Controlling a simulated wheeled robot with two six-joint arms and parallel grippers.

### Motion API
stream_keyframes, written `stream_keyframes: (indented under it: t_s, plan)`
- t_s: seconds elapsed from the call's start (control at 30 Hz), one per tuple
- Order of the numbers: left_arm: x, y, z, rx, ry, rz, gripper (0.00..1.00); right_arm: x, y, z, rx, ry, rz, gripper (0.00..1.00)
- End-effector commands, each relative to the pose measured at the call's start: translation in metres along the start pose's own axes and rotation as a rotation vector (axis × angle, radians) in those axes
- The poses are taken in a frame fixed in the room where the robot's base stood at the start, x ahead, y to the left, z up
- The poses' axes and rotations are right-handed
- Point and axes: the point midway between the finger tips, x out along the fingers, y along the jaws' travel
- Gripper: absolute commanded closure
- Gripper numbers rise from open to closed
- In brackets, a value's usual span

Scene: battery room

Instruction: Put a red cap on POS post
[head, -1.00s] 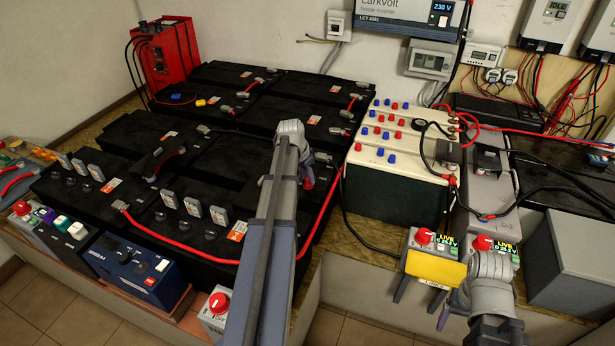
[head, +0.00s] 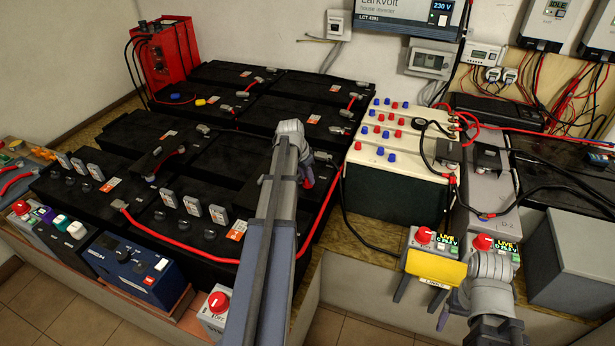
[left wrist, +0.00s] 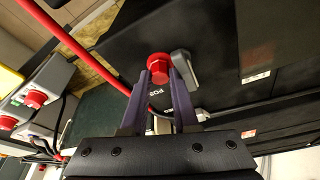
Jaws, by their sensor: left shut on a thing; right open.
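My left gripper (head: 309,180) is at the right end of the black batteries, its jaws pointing down and shut on a red cap. In the left wrist view the red cap (left wrist: 158,64) sits between the fingertips of the left gripper (left wrist: 160,80), right by the white POS lettering (left wrist: 156,89) on the black battery (left wrist: 125,45). The post is hidden under the cap, so I cannot tell how far down the cap sits. A grey lug (left wrist: 185,70) stands beside it. My right gripper (head: 422,303) is open and empty in front of the yellow LINKS box (head: 434,267).
A red cable (head: 327,215) runs close to the left gripper. The pale battery (head: 408,165) has red and blue caps on top. Red rotary switches (head: 424,236) stand at the front right. A blue tester (head: 135,265) is at the front left.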

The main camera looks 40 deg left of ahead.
Motion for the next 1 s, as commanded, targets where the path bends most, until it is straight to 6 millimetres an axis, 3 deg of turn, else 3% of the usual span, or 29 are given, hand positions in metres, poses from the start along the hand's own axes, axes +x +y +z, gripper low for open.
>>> stream_keyframes:
  t_s: [0.1,0.13,0.43,0.57,0.6,0.77,1.0]
  plan:
    - [0.0003,-0.0048,0.0024,-0.003,-0.005,-0.009,1.0,0.0007,-0.0001,0.0,0.0,0.0,0.0,0.22]
    - [0.0003,-0.0049,0.0024,-0.003,-0.005,-0.009,0.7,0.0007,-0.0001,0.0,0.0,0.0,0.0,0.22]
    - [0.0003,-0.0056,0.0022,-0.004,-0.004,-0.01,0.37,0.0007,-0.0001,0.0,0.0,0.0,0.0,0.22]
    - [0.0002,-0.0062,0.0021,-0.004,-0.003,-0.01,0.37,0.0006,-0.0001,0.0,0.0,0.0,0.0,0.22]
    - [0.0002,-0.0064,0.002,-0.005,-0.003,-0.011,0.65,0.0006,-0.0001,0.0,0.0,0.0,0.0,0.22]
    - [0.0001,-0.0069,0.0018,-0.005,-0.002,-0.011,0.47,0.0006,-0.0001,0.0,0.0,0.0,0.0,0.22]
    - [-0.0057,-0.0072,-0.0004,-0.005,-0.001,-0.012,0.46,-0.0055,0.0005,0.0003,0.0,0.0,0.0,0.22]
